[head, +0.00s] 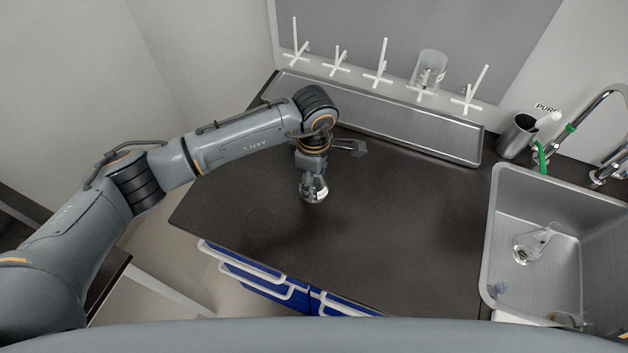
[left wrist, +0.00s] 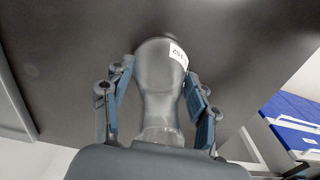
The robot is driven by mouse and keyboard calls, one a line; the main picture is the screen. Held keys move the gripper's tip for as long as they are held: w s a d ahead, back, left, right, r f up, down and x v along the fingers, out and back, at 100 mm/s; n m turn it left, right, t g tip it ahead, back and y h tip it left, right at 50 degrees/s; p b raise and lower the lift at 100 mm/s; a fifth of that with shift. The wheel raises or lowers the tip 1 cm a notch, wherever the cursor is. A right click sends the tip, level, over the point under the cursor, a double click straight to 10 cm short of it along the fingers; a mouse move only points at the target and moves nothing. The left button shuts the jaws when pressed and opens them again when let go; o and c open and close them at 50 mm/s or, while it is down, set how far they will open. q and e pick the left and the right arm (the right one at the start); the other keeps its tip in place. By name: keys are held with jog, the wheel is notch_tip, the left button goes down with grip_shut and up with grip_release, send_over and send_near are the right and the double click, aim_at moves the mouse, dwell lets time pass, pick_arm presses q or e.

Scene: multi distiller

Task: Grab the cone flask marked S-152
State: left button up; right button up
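A clear glass cone flask (head: 316,194) stands on the dark counter under my left gripper. In the left wrist view the flask (left wrist: 158,85) lies between the two fingers, with its wide base away from me and its neck towards me. Its white label ends in what looks like 152, turned over and partly cut off. My left gripper (left wrist: 160,100) is open around the flask, with gaps between the finger pads and the neck. In the head view my left gripper (head: 309,182) partly hides the flask. My right gripper is not in view.
A metal sink (head: 540,205) at the right holds clear glassware (head: 535,243). A steel tray (head: 400,123) runs along the wall under white drying pegs, one bearing a beaker (head: 431,67). A metal cup (head: 516,136) stands by the faucet. The counter (head: 400,230) right of the flask is clear.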

pick_arm(q)
jog(key=shift+c, duration=0.7)
jog(key=shift+r, duration=0.15)
